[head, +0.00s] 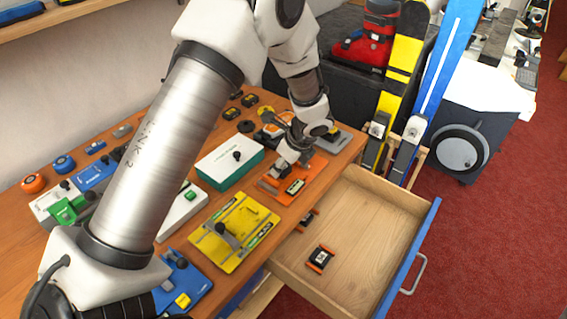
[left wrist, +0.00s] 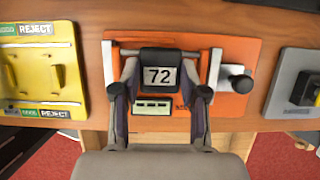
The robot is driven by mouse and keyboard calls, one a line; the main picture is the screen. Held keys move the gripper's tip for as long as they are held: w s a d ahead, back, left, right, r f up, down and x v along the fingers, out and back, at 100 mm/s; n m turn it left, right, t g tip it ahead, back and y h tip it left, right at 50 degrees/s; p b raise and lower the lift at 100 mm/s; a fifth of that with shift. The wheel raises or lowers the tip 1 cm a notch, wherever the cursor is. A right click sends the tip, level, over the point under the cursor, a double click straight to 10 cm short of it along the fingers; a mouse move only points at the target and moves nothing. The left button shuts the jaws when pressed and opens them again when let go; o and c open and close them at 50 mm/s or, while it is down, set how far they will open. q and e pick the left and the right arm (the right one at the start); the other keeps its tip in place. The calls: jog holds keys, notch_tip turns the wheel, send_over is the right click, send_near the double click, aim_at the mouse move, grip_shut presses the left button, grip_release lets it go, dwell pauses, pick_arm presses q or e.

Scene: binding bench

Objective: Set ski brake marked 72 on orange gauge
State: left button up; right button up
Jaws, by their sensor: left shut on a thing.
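The black ski brake marked 72 (left wrist: 160,54) is between my left gripper's fingers in the left wrist view, its white label facing the camera. My left gripper (head: 291,166) is shut on it, over the orange gauge (head: 313,181). In the left wrist view the orange gauge (left wrist: 240,52) lies behind the brake, with a metal rail, white side posts and a black knob at the right. The brake overlaps the rail area; I cannot tell whether it rests on the gauge. In the head view the gripper mostly hides the brake. My right gripper is not in view.
A yellow gauge (head: 228,251) marked REJECT lies left of the orange one, and a grey gauge (left wrist: 296,72) lies right. A white and green box (head: 229,166) stands behind. The open drawer (head: 372,232) holds another black and orange brake (head: 320,258).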

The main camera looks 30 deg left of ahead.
pick_arm(q)
jog(key=shift+w+f, duration=0.1)
jog(key=shift+w, duration=0.1)
jog(key=shift+s, duration=0.15)
jog(key=shift+p, duration=0.55)
dwell(0.3)
jog(key=shift+f, duration=0.3)
dwell(0.3)
jog(key=shift+f+b, duration=0.3)
jog(key=shift+b, duration=0.1)
jog(key=o, duration=1.3)
jog(key=shift+c, duration=1.3)
